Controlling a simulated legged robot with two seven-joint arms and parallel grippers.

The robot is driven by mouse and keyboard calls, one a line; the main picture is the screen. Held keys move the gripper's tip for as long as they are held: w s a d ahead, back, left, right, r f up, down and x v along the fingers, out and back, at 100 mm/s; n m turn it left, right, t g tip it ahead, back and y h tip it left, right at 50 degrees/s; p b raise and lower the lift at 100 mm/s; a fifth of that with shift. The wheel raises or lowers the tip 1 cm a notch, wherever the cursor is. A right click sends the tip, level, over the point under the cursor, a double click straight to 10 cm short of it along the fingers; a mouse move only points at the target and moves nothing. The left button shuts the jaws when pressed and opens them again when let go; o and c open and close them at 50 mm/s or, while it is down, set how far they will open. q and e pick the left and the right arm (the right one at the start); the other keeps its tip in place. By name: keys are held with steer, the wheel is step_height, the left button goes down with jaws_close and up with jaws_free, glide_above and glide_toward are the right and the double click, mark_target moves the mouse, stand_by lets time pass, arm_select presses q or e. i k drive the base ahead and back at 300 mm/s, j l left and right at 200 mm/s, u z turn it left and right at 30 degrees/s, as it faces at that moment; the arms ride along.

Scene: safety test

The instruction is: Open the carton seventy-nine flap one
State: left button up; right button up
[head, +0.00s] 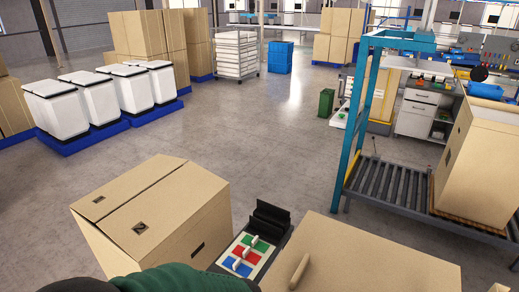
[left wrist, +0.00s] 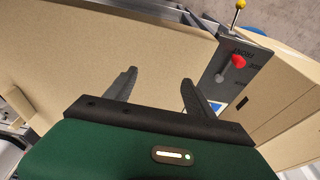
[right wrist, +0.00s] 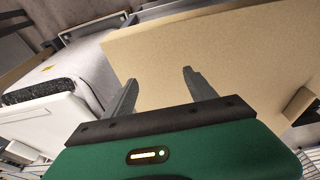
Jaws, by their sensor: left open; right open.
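In the head view a closed carton marked "2" (head: 160,212) stands at lower left. A flat tan cardboard panel (head: 375,262) lies at lower right, with a small raised tan strip (head: 300,270) on it. No number seventy-nine is readable, so I cannot tell which flap is one. My left gripper (left wrist: 157,88) is open and empty, with tan cardboard (left wrist: 110,45) beyond its fingers. My right gripper (right wrist: 158,92) is open and empty, facing a broad tan panel (right wrist: 220,50). Contact cannot be judged. The head view shows part of a green arm, but no fingertips.
A panel with coloured squares (head: 243,256) stands between carton and cardboard panel. A red-knobbed lever (left wrist: 238,61) is right of my left gripper. A roller conveyor (head: 400,187) with a tall carton (head: 483,170) stands at right. Open floor (head: 270,130) lies ahead.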

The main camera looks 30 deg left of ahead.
mark_target(99, 203)
steer(key=u, duration=0.8)
steer(key=k+l+u, duration=0.1)
steer(key=u, duration=1.1)
steer(key=i+j, duration=0.2)
steer(key=j, duration=0.25)
steer(key=i+j+z, duration=0.1)
steer(key=j, duration=0.35)
steer(key=i+j, duration=0.3)
steer(key=j, duration=0.15)
steer(key=i+j, duration=0.2)
steer(key=j, duration=0.25)
steer(key=i+j+z, duration=0.1)
steer(key=j, duration=0.35)
steer(key=i+j, duration=0.3)
steer(key=j, duration=0.15)
steer(key=i+j+z, duration=0.1)
steer(key=j, duration=0.35)
steer(key=i+j, duration=0.2)
steer(key=j, duration=0.3)
